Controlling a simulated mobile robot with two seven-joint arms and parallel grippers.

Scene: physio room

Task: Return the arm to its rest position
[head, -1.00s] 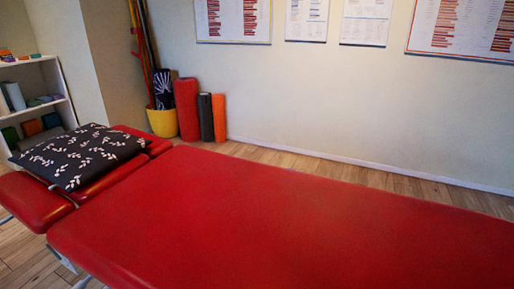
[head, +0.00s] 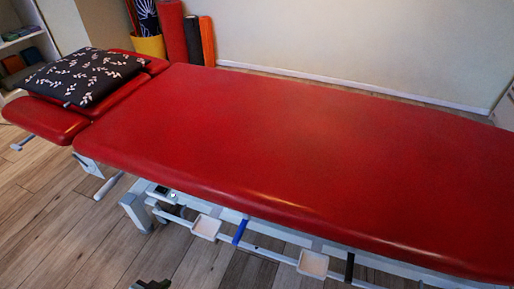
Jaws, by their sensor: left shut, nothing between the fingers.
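Only a small dark tip of my left gripper (head: 152,284) shows at the bottom edge of the head view, left of centre. It is shut and holds nothing. It shows against the wooden floor, in front of the red treatment table (head: 290,150) and apart from it in the picture. The rest of my left arm is out of view. My right gripper is not in view.
A dark leaf-patterned pillow (head: 82,77) lies on the table's left end. White trays (head: 313,263) and a rail run along the table's near side. Rolled mats (head: 193,40) and a yellow pot (head: 149,46) stand behind. Floor (head: 60,215) at front left is clear.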

